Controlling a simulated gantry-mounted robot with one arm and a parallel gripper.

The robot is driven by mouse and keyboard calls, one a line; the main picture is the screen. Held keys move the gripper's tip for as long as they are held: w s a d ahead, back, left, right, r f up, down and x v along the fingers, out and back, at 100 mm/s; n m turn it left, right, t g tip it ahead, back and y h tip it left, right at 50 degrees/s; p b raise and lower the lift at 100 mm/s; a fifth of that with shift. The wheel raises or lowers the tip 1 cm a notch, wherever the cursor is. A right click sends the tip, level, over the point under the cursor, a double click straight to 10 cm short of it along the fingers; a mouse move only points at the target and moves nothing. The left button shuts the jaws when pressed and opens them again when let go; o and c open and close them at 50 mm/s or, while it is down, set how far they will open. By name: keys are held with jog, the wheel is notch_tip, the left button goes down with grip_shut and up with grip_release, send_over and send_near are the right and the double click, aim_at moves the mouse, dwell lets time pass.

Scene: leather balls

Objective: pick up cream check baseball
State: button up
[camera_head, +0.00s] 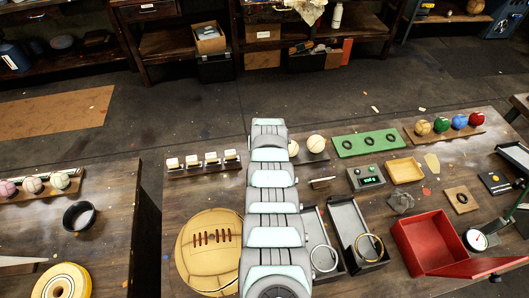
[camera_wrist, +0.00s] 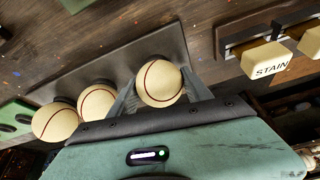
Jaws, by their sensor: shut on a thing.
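In the wrist view my gripper (camera_wrist: 160,92) has one finger on each side of a cream ball (camera_wrist: 159,83) with a red seam line, and is shut on it. I cannot tell whether this ball is clear of the dark plate (camera_wrist: 110,65) behind it. Two similar cream balls, a nearer one (camera_wrist: 97,102) and a farther one (camera_wrist: 54,122), sit in a row to its left. In the head view two cream balls show, one at the arm's edge (camera_head: 293,148) and one to its right (camera_head: 316,143). My arm hides the gripper and the held ball there.
Labelled cream blocks (camera_head: 210,158) stand on a rack left of my arm. A large leather ball (camera_head: 209,250) lies in front of them. A green board (camera_head: 364,142), a scale (camera_head: 366,176) and an open red box (camera_head: 428,242) are to the right. Coloured balls (camera_head: 459,122) stand farther right.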

jog(key=c, duration=0.4)
jog(key=shift+r, duration=0.1)
jog(key=shift+r+p, duration=0.4)
jog(key=shift+r, duration=0.1)
jog(key=shift+r+p, duration=0.5)
jog(key=shift+r, duration=8.9)
